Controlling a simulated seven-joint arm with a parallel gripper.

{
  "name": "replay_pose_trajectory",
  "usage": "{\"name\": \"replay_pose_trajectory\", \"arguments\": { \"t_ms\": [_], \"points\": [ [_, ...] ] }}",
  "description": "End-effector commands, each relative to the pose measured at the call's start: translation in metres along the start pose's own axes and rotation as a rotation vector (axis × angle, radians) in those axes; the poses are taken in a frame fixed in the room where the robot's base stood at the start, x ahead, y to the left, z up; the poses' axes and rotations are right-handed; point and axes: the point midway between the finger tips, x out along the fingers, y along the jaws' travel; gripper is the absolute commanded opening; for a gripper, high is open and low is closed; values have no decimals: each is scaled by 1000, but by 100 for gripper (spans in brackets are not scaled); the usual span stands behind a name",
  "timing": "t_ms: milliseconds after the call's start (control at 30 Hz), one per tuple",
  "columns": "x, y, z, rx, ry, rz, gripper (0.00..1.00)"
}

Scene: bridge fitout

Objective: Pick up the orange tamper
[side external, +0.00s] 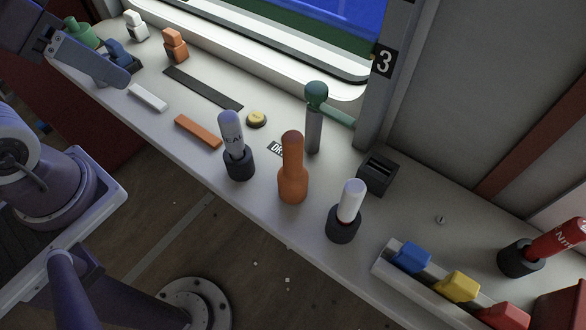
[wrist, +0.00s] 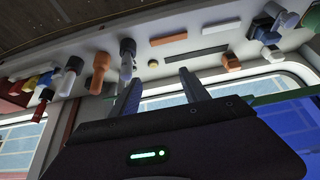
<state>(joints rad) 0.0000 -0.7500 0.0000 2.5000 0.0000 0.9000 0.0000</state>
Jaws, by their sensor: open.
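The orange tamper (side external: 292,183) stands upright near the middle of the counter in the side external view, with a wide orange base and a darker handle. It also shows left of centre in the wrist view (wrist: 100,72). My gripper (side external: 92,64) is at the upper left of the side external view, above the far left part of the counter and well away from the tamper. Its two fingers (wrist: 163,86) stand apart in the wrist view with nothing between them.
A grey tool in a dark holder (side external: 238,163) stands left of the tamper. A white-topped tool (side external: 349,200) stands to its right, and a green-headed tool (side external: 314,125) behind. A tray with blue, yellow and red blocks (side external: 382,262) lies at the right. The window (side external: 290,35) borders the counter's back.

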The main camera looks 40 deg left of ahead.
Motion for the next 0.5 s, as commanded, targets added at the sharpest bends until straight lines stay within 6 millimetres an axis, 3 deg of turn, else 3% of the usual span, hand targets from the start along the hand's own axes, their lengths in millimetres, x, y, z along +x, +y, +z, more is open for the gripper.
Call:
{"name": "replay_pose_trajectory", "arguments": {
  "t_ms": [167, 267, 367, 500],
  "points": [
    [0, 1, -2, -11, -4, 3, 54],
    [3, 12, -20, -130, -61, 32, 54],
    [20, 45, -54, -394, -186, 46, 54],
    [68, 117, -84, -807, -355, -59, 54]
  ]
}}
